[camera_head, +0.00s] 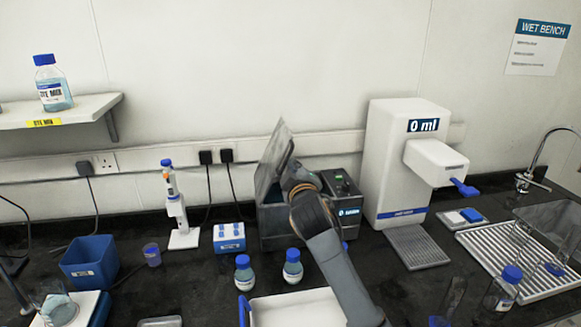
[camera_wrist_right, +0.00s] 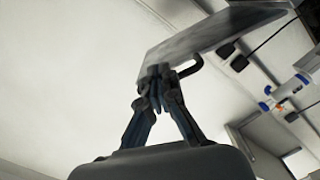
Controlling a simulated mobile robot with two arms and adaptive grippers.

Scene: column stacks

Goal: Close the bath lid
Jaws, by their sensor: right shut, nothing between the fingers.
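The bath (camera_head: 272,226) is a grey box with a control panel (camera_head: 343,188) on its right side, standing on the dark bench at the back. Its grey, see-through lid (camera_head: 271,158) stands raised, tilted up from the box. My right gripper (camera_head: 291,165) is at the right side of the raised lid, above the bath; my arm hides part of the bath. In the right wrist view the gripper (camera_wrist_right: 157,75) is shut and empty, its tips at the lid's edge (camera_wrist_right: 215,32), close to a dark curved handle (camera_wrist_right: 191,68). Whether they touch is unclear. My left gripper is not seen.
A white dispenser (camera_head: 385,150) stands right of the bath. Blue-capped bottles (camera_head: 292,268) and a white tray (camera_head: 297,308) are in front. A blue-and-white rack (camera_head: 229,237) and pipette stand (camera_head: 179,215) are to the left. The wall is close behind.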

